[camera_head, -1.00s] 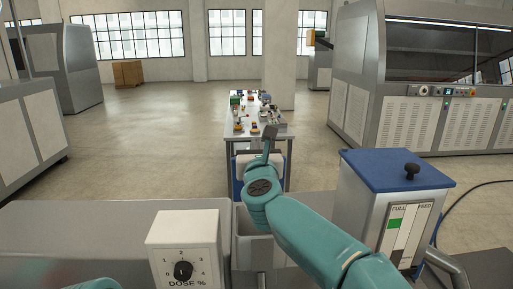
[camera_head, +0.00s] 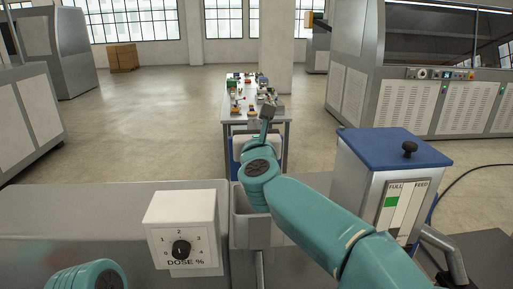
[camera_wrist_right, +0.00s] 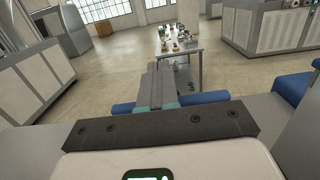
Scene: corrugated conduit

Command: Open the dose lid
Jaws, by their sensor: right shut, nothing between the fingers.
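The blue lid (camera_head: 393,148) sits closed on top of a grey hopper (camera_head: 372,195) at the right in the head view. A black knob (camera_head: 410,149) stands on the lid. A white box (camera_head: 180,222) labelled DOSE % with a black dial (camera_head: 181,250) stands at the lower left. My right gripper (camera_head: 268,111) reaches forward, left of the hopper and apart from the lid. In the right wrist view its fingers (camera_wrist_right: 157,84) are together and empty. Of my left arm only a link shows at the bottom left; its gripper is out of view.
A worktable (camera_head: 256,119) with several small coloured parts stands ahead, beyond my right gripper. A blue piece at the right edge of the wrist view (camera_wrist_right: 293,87) is probably part of the lid. Large grey machines (camera_head: 420,90) stand behind. The floor between is open.

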